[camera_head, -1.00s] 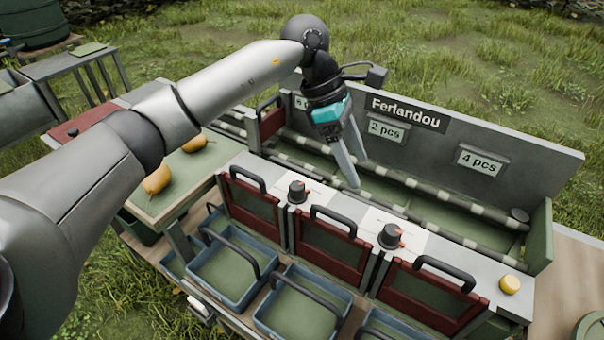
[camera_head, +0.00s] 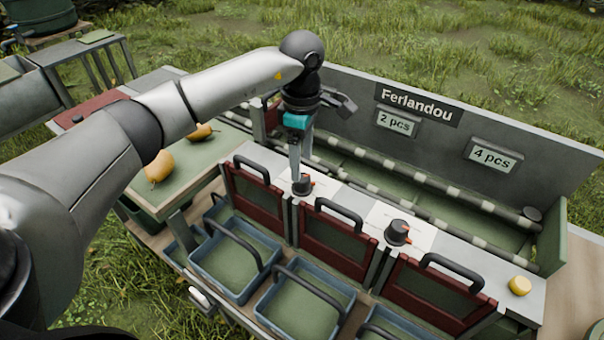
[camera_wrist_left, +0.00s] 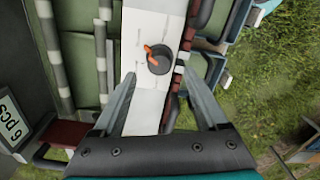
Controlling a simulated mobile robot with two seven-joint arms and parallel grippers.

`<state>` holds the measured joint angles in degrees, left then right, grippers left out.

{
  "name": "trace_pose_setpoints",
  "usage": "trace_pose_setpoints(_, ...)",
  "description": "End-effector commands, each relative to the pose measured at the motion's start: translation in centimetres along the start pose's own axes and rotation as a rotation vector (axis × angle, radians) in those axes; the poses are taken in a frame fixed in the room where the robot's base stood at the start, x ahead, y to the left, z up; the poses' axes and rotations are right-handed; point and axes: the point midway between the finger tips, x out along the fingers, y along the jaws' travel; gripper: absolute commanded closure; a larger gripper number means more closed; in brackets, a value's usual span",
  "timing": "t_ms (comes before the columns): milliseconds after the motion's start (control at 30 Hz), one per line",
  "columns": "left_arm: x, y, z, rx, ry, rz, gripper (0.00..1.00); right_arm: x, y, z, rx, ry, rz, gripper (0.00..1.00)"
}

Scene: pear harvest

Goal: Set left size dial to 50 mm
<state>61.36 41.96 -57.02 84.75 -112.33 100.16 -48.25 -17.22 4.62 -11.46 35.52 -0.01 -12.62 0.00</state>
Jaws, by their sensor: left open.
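The left size dial (camera_head: 302,186) is a black knob with an orange pointer on the grey ledge, on a white label plate. It also shows in the left wrist view (camera_wrist_left: 160,60), beyond the fingertips and between their lines. My left gripper (camera_head: 298,172) points down just over this dial, its fingers partly overlapping it in the head view. In the left wrist view the gripper (camera_wrist_left: 158,85) is open, with nothing between its fingers. The scale marks are too small to read. A second dial (camera_head: 398,232) sits farther right on the ledge. My right gripper is not in view.
Red-framed gates with black handles (camera_head: 338,238) line the ledge's front, above blue crates (camera_head: 232,265). A sorter back wall (camera_head: 450,140) with signs and striped rollers stands behind. Pears (camera_head: 160,167) lie on the left table. A yellow knob (camera_head: 519,286) sits at the right end.

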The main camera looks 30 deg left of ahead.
Motion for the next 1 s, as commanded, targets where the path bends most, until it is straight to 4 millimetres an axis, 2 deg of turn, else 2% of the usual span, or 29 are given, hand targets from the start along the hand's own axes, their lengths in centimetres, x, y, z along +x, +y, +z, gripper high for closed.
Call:
trace_pose_setpoints(33,1.2,-0.1,0.0,0.000,0.000,-0.004,0.24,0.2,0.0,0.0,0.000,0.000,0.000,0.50)
trace_pose_setpoints(100,2.2,-0.1,0.0,0.001,0.000,-0.002,0.24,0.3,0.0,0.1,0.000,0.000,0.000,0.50)
trace_pose_setpoints(233,3.6,0.0,0.1,0.001,-0.001,0.000,0.24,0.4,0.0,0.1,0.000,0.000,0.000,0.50)
trace_pose_setpoints(400,4.4,0.0,0.1,0.001,-0.001,0.000,0.24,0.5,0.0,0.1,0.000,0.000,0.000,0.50)
trace_pose_setpoints(633,4.4,0.0,0.1,0.001,-0.001,0.001,0.24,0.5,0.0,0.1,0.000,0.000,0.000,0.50)
trace_pose_setpoints(1000,4.3,0.0,0.1,0.001,-0.001,0.001,0.65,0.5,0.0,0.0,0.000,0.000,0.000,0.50)
